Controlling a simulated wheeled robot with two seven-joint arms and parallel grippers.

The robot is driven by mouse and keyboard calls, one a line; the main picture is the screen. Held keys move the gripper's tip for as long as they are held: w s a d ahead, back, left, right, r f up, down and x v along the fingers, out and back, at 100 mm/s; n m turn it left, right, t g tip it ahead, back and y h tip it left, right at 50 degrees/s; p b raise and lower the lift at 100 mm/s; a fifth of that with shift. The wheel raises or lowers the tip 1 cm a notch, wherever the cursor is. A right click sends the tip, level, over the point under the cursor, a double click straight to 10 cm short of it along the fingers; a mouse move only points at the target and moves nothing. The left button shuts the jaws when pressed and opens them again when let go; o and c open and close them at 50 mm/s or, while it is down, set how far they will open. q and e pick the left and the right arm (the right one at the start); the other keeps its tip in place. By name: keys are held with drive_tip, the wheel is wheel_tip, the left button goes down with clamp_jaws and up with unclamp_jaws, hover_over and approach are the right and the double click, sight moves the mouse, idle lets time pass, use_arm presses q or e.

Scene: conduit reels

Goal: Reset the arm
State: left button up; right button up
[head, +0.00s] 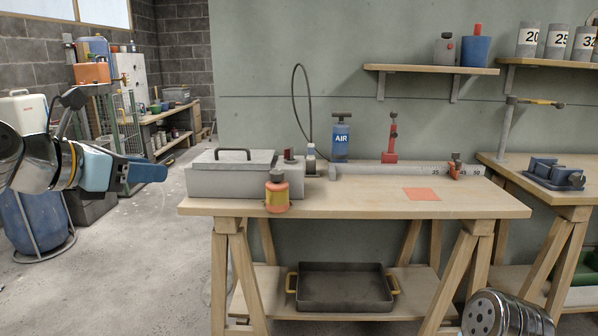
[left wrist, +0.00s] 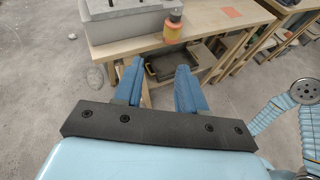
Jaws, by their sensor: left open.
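My left arm comes in from the left in the head view, with its gripper (head: 150,172) held in the air left of the wooden workbench (head: 340,205). In the left wrist view the two blue fingers of this gripper (left wrist: 158,85) stand apart with nothing between them. The bench edge and a grey box lie beyond the fingertips. A rounded metal part of my own body shows at the bottom right of the head view. My right gripper is not visible.
An orange square (head: 421,194) lies bare. A dark tray (head: 343,290) sits on the lower shelf.

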use_arm(q)
drive_tip(key=w+d+f+m+g+y, duration=0.1)
drive_tip(key=w+f+m+g, duration=0.2)
drive_tip(key=f, duration=0.8)
drive_tip(key=w+d+f+m+y, duration=0.1)
drive_tip(key=w+f+m, duration=0.1)
drive_tip(key=w+f, duration=0.6)
drive_tip(key=s+d+f+m+g, duration=0.1)
drive_tip(key=s+d+f+m, duration=0.15)
drive_tip(key=f, duration=0.85)
drive_tip(key=s+d+f+m+g, duration=0.15)
drive_tip(key=f+m, duration=0.25)
drive_tip(key=f, duration=0.7)
drive_tip(key=s+d+f+m+g+y, duration=0.15)
drive_tip(key=s+f+m, duration=0.3)
drive_tip(key=f, duration=0.45)
drive_tip(key=s+d+f+m+g+h, duration=0.1)
drive_tip(key=s+d+f+m+g, duration=0.15)
drive_tip(key=s+f, duration=0.5)
drive_tip(key=s+d+f+m+g, duration=0.1)
drive_tip(key=s+d+f+m, duration=0.3)
drive_tip(key=s+f+m, duration=0.5)
drive_tip(key=s+f, duration=0.1)
drive_tip(key=s, duration=0.3)
drive_tip(key=shift+f+g, duration=0.2)
drive_tip(key=shift+g, duration=0.15)
